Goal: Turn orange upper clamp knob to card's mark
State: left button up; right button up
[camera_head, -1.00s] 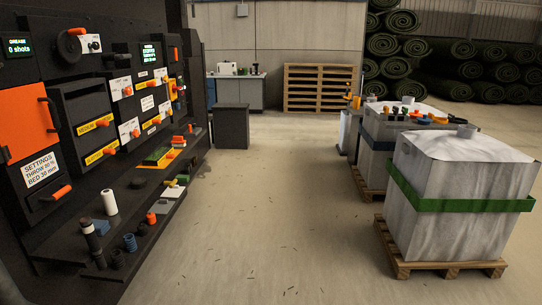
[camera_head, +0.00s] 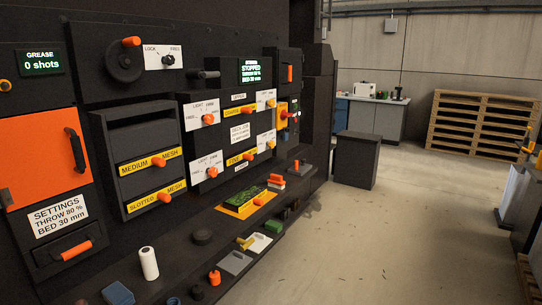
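On the dark machine front, a white dial plate (camera_head: 197,111) lettered around its edge carries an orange knob (camera_head: 208,118) at the upper left of the yellow-labelled drawer bars. A second orange knob (camera_head: 270,103) sits on another white plate at the upper right. Two lower plates carry a left orange knob (camera_head: 212,172) and a right orange knob (camera_head: 271,144). A small white card (camera_head: 240,133) sits between the upper and lower rows; its print is too small to read. I cannot tell the knobs' exact pointing. Neither gripper shows.
A black shelf below the panel holds a white roll (camera_head: 149,263), a yellow tray (camera_head: 243,204) and several small parts. A black box (camera_head: 356,159) stands on the floor beyond the machine.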

aim_at(209, 119)
jog(key=i+l+u, duration=0.45)
jog(key=l, duration=0.3)
jog(key=i+l+u, duration=0.25)
jog(key=i+l, duration=0.2)
jog(key=l, duration=0.2)
jog(key=i+l+u, duration=0.25)
jog(key=i+l, duration=0.15)
jog(key=l, duration=0.3)
